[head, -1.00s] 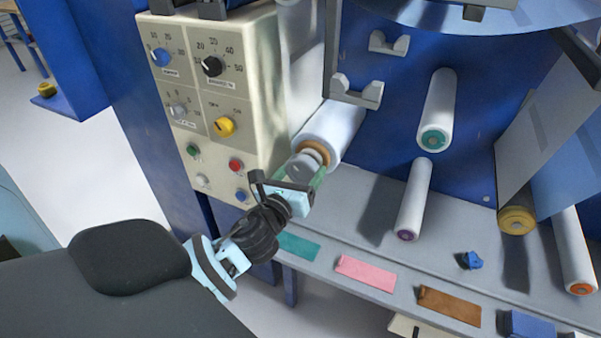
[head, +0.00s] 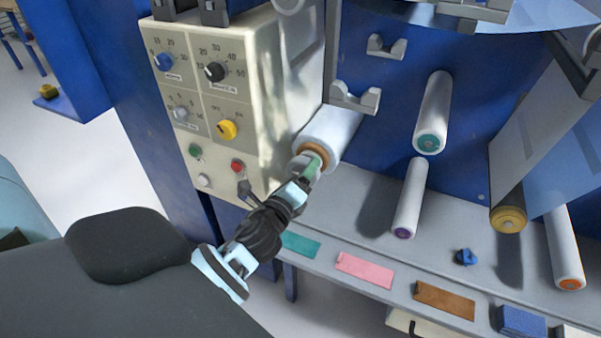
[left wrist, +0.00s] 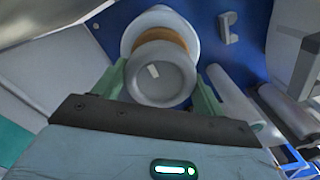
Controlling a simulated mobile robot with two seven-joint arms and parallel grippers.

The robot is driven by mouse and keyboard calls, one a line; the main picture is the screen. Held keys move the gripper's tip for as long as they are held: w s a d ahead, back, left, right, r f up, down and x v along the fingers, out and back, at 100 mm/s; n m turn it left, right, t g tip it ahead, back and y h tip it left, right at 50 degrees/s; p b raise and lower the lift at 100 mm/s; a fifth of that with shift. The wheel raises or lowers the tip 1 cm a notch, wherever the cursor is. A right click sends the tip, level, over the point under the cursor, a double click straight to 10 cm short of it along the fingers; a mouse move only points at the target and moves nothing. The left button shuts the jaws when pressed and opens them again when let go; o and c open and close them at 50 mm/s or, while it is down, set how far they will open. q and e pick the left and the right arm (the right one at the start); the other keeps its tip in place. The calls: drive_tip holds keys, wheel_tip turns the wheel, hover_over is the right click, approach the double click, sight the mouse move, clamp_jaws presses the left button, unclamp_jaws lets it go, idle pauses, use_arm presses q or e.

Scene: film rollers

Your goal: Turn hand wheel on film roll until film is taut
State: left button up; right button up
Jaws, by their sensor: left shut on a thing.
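The film roll (head: 337,131) is a white cylinder with an orange-brown core, mounted on the blue machine beside the control panel. Its grey hand wheel (left wrist: 160,74) faces the left wrist camera and bears a small light mark left of its middle. My left gripper (head: 308,168) has its green fingers on either side of the wheel and is shut on it. The fingers also show in the left wrist view (left wrist: 158,88). In the head view the gripper partly hides the wheel. My right gripper is not in view.
A beige control panel (head: 205,90) with knobs and buttons stands close left of the roll. White rollers (head: 434,105) stick out at the right. Teal, pink and brown pads (head: 365,269) and a small blue piece (head: 466,257) lie on the grey ledge.

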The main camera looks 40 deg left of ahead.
use_arm(q)
drive_tip(key=shift+n, duration=0.6)
drive_tip(key=o, duration=1)
drive_tip(key=v, duration=0.7)
drive_tip(key=shift+s+d, duration=0.1)
drive_tip(key=shift+s, duration=0.3)
